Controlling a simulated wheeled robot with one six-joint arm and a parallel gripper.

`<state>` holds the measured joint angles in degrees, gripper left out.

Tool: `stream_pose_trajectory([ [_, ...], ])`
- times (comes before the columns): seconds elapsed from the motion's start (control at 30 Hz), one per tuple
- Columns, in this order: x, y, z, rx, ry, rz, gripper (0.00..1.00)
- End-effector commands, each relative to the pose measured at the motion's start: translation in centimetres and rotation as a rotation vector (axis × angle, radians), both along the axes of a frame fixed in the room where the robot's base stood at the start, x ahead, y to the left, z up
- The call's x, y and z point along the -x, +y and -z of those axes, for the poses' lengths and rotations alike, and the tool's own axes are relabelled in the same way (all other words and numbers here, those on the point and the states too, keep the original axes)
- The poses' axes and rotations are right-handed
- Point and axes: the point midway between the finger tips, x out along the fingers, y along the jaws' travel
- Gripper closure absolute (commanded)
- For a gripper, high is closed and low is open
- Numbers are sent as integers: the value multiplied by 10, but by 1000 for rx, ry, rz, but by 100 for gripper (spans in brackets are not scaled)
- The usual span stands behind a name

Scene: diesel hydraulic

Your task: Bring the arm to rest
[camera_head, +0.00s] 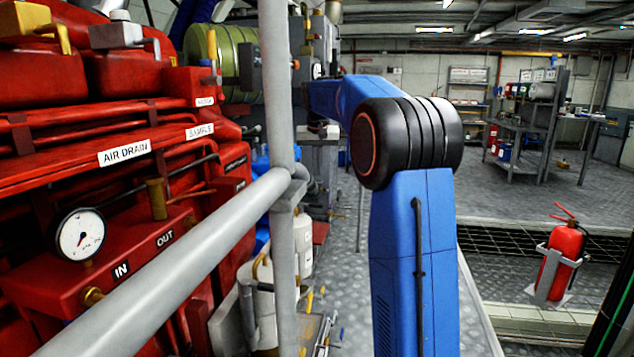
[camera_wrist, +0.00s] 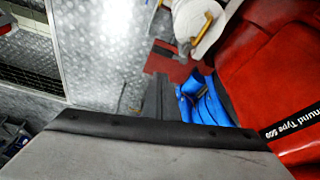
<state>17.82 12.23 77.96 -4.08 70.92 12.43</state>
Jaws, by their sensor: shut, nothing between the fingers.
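My blue arm (camera_head: 412,250) rises from the bottom of the head view to a black elbow joint (camera_head: 405,140). From there its upper link runs away from the camera and to the left, towards the machinery. My gripper (camera_wrist: 158,78) shows in the wrist view as narrow dark fingers beyond the large grey body at the bottom. The fingers are shut, with nothing held between them. In the head view the arm's far end is small and partly hidden behind the grey post, so the gripper is not clear there.
A grey post and rail (camera_head: 180,270) stand close at left, before the red engine (camera_head: 120,180) with its pressure gauge (camera_head: 80,234). A green cylinder (camera_head: 225,65) is behind. A red fire extinguisher (camera_head: 562,255) stands at right. Shelving (camera_head: 525,120) is farther back. Floor between is open.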

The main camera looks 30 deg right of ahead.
Motion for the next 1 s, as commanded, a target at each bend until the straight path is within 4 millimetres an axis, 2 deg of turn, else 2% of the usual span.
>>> stream_pose_trajectory([
  [0.1, 6, 3, -20, 1, -3, 0, 100],
  [0.3, 11, 6, -38, 1, -2, 0, 100],
  [0.67, 19, 13, -43, 1, -2, -9, 100],
  [0.77, 35, 27, -44, 2, -5, -28, 100],
  [1.0, 102, 81, -38, 5, -16, -111, 100],
])
